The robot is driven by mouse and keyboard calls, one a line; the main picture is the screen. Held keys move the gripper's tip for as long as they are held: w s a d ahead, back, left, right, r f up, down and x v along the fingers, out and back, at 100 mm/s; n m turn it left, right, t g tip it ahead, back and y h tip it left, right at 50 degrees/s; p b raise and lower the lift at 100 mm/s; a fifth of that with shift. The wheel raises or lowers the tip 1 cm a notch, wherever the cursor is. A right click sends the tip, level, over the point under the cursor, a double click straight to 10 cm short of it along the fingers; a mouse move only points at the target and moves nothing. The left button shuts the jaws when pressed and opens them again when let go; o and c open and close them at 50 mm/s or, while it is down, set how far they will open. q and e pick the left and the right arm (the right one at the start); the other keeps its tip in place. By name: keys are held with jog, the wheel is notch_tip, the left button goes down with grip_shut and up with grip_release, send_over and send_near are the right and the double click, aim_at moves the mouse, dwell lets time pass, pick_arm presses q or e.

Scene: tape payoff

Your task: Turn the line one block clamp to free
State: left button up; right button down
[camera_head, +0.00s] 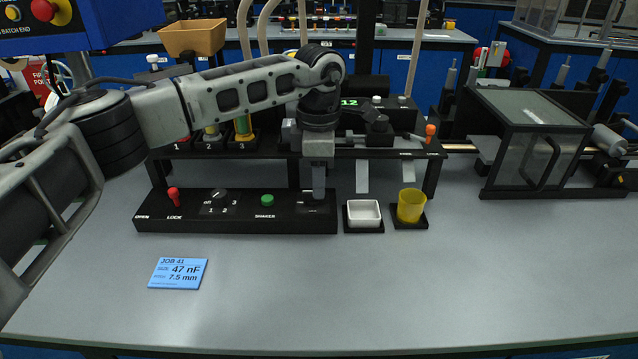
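My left arm reaches in from the left across the rear bench unit. My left gripper (319,185) points down over the right end of the black control panel (240,222), beside its small display. Its fingers overlap in this view, so their opening cannot be told. No part is plainly marked as the line one block clamp. A red lever (173,194) stands upright between OPEN and LOCK labels at the panel's left end. A numbered selector knob (219,195) sits right of it. Stations labelled 1, 2 and 3 are behind, with station label 1 (178,146) partly below my arm.
A green SHAKER button (267,200) is on the panel. A white square dish (363,213) and yellow cup (411,206) stand to its right. A blue job card (178,273) lies in front. A clear-sided black enclosure (535,140) stands at right.

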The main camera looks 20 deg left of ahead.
pick_arm(q)
notch_tip(320, 180, up, 14)
dwell(0.3)
jog(key=shift+r, duration=0.1)
